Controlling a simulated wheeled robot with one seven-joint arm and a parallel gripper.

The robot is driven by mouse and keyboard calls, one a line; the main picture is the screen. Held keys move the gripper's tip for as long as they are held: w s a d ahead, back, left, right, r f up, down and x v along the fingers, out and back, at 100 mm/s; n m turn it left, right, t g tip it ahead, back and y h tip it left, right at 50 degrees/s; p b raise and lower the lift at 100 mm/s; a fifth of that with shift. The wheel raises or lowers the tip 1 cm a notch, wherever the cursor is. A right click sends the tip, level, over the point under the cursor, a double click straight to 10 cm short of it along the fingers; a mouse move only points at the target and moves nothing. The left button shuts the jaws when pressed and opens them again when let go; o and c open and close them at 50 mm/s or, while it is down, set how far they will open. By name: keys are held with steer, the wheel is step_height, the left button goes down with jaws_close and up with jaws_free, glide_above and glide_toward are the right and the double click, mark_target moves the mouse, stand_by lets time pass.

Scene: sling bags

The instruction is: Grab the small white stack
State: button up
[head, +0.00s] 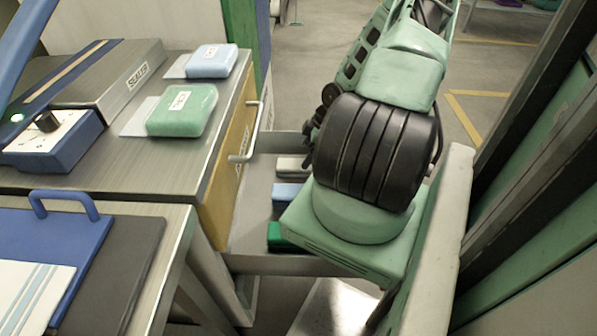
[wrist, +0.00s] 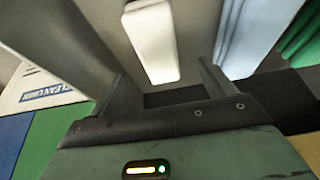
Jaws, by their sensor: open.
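The small white stack (head: 290,164) lies in an open drawer (head: 250,212) below the worktop, partly hidden by my arm in the head view. In the wrist view the white stack (wrist: 152,42) stands out as a pale block just beyond my gripper (wrist: 163,82). My gripper is open and empty, with one finger on each side of the white stack's line. The near end of the stack appears close to the gap between the fingertips. In the head view my gripper is hidden behind my arm.
A blue stack (head: 287,194) and a green stack (head: 283,236) lie in the same drawer; they show to the right in the wrist view. Green and blue packs sit on the worktop.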

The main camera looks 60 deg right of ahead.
mark_target(299, 163)
steer(key=shift+b+x, duration=0.8)
steer(key=shift+x, duration=2.7)
steer(key=c, duration=1.1)
